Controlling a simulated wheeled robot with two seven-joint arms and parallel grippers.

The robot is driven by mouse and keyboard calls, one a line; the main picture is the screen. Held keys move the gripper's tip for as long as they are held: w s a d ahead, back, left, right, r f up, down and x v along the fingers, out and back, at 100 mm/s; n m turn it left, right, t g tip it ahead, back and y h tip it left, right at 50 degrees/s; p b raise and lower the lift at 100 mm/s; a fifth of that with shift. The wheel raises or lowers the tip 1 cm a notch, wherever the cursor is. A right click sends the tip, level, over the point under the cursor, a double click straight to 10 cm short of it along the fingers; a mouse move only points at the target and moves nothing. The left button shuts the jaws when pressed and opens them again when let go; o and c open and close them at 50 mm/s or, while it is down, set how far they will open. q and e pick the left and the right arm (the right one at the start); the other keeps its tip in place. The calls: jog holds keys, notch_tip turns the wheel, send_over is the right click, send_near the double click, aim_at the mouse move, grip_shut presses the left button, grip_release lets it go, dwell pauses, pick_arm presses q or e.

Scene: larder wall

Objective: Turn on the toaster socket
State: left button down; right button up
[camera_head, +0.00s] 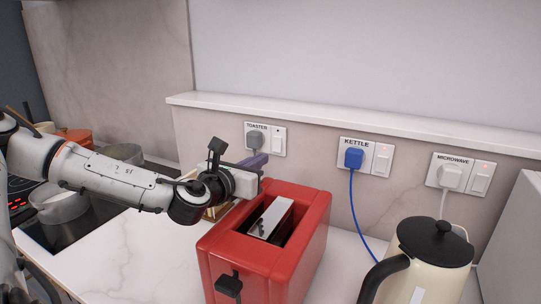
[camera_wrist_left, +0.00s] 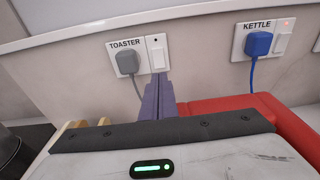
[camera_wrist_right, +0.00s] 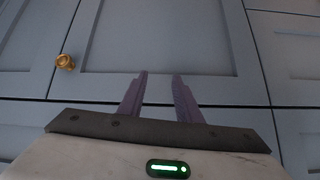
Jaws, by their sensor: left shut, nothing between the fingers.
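The toaster socket (camera_head: 265,126) is a white wall plate labelled TOASTER, with a grey plug in its left half. Its white rocker switch (camera_head: 277,140) is on the right half; its small indicator looks dark. The switch also shows in the left wrist view (camera_wrist_left: 158,58). My left gripper (camera_head: 262,160) is shut and empty, its purple fingertips just below the switch. In the left wrist view the fingertips (camera_wrist_left: 158,80) overlap the switch's lower edge; I cannot tell whether they touch it. My right gripper (camera_wrist_right: 160,75) is open and empty, facing blue cupboard doors.
The red toaster (camera_head: 318,225) stands below and right of my left gripper. The kettle socket (camera_head: 381,160) and microwave socket (camera_head: 480,178) are further right, with red lights lit. A cream kettle (camera_head: 425,270) stands at front right. Pots (camera_head: 60,207) are on the hob at left.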

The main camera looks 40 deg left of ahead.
aim_at(276, 151)
pick_arm(q)
jog(key=b+x, duration=0.4)
jog(key=x, duration=0.1)
jog(key=shift+d+f, duration=0.1)
jog(key=shift+f, duration=0.1)
jog(key=shift+w+r+p, duration=0.2)
jog(key=shift+r+p, duration=0.15)
jog(key=shift+p, duration=0.2)
jog(key=shift+p+x, duration=0.3)
jog(key=shift+x, duration=0.5)
jog(key=shift+f, duration=0.15)
